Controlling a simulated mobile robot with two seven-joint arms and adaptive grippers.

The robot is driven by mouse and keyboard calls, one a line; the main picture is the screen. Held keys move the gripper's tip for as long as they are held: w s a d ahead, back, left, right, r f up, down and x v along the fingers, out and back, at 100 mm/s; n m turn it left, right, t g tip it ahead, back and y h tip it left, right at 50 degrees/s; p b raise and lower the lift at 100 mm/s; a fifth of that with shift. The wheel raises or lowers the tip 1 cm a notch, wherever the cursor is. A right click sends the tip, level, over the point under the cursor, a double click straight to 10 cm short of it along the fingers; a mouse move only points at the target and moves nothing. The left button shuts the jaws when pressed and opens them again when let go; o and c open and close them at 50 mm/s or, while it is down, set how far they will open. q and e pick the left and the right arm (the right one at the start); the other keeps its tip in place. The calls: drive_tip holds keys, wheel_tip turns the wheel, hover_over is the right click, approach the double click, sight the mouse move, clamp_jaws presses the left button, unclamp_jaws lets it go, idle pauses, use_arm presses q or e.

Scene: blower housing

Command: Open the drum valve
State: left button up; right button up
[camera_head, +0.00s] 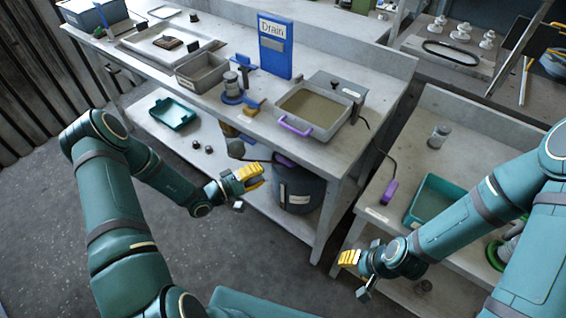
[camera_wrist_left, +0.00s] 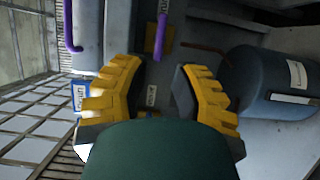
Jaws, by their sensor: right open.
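The dark blue-grey drum (camera_head: 293,192) stands on the lower shelf under the bench, with a pale label on its side. I cannot tell which part is the valve. My left gripper (camera_head: 250,178) is just left of the drum; in the left wrist view its yellow fingers (camera_wrist_left: 162,95) are apart with nothing between them. My right gripper (camera_head: 352,260) is open and empty, in front of the right bench.
A grey tray (camera_head: 310,108) with a purple handle (camera_head: 294,126) stands on the bench, before a blue Drain sign (camera_head: 275,47). A teal bin (camera_head: 432,196) and a jar (camera_head: 439,136) are on the right bench. The bench's front leg (camera_head: 325,222) is right of the drum.

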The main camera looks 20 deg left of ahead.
sight(283, 163)
use_arm(q)
drive_tip(key=x, duration=0.9)
drive_tip(key=shift+s+b, duration=0.1)
drive_tip(key=shift+b, duration=0.25)
drive_tip(key=shift+o, duration=0.3)
clamp_jaws()
